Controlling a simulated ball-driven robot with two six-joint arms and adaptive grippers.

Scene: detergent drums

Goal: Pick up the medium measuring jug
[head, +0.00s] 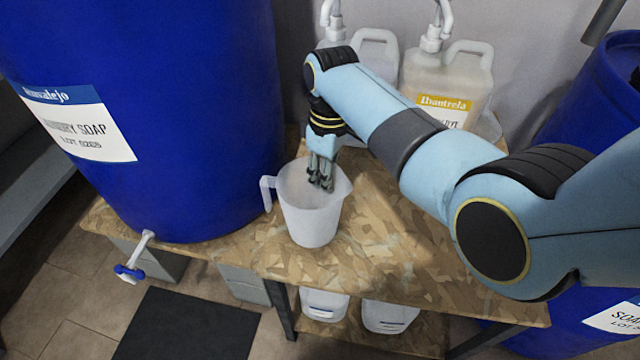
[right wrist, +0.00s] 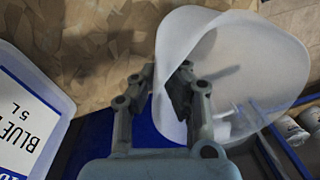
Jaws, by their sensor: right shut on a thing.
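The measuring jug (head: 308,216) is translucent white, with a handle on its left and a spout on its right. It stands upright on the chipboard table, near the front edge. My right gripper (head: 321,184) reaches down at the jug's rear rim and is shut on its wall. In the right wrist view the jug (right wrist: 245,65) is large, and my right gripper's fingers (right wrist: 166,88) lie on either side of its wall. Part of the jug's inside is hidden behind the fingers. My left gripper is not in view.
A large blue drum (head: 150,110) with a tap stands close left of the jug. Pump-top canisters (head: 446,82) stand behind, and another blue drum (head: 612,92) is at the right. White containers (head: 385,317) sit below the chipboard table (head: 400,255). The table front right of the jug is clear.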

